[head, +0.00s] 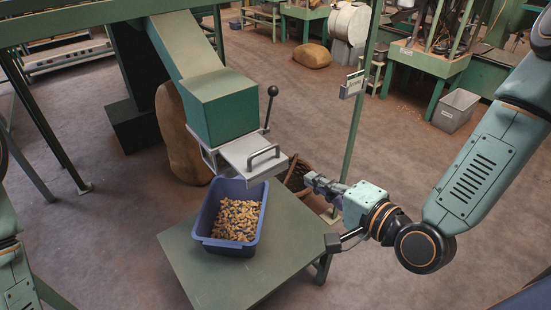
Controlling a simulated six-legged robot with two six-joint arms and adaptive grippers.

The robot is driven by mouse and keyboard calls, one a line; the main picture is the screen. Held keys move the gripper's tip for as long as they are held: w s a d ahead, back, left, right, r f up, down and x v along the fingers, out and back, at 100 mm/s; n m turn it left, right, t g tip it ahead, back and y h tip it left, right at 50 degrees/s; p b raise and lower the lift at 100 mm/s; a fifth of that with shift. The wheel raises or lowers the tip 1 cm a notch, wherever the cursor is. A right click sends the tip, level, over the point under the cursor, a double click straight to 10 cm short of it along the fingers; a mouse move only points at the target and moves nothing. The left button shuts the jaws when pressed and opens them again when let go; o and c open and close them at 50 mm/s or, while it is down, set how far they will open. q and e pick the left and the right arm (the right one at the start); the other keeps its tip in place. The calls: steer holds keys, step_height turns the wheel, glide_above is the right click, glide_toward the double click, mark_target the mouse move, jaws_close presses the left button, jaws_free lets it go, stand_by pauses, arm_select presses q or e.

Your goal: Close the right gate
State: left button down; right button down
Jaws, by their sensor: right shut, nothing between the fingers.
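A green chute (219,107) ends above a table. A pale metal gate plate (245,152) with a dark bar handle (263,157) sticks out from the frame at its mouth, towards the lower right. A lever with a black knob (272,91) stands beside the chute. A blue crate (226,250) with nuts (236,218) in it stands under the mouth. My right gripper (311,181) is shut and empty, to the right of and a little below the handle, apart from it. My left arm shows only at the left edge; its gripper is not in view.
The crate stands on a green table (271,268) with bare top around it. A green post (360,110) with a small label box (353,84) rises behind my right gripper.

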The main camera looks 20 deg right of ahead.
steer(key=a, duration=0.1)
steer(key=b, duration=0.2)
glide_toward(265, 152)
steer(key=x, duration=0.5)
steer(key=shift+w+a+f, duration=0.1)
steer(key=shift+w+a, duration=0.05)
steer(key=shift+w, duration=0.25)
steer(key=shift+w+f+m, duration=0.15)
steer(key=shift+w+m, duration=0.15)
steer(key=shift+w, duration=0.15)
arm_select(q)
step_height(265, 152, down, 2)
steer(key=shift+f, duration=0.2)
steer(key=shift+a, duration=0.1)
arm_select(e)
steer(key=shift+a, duration=0.15)
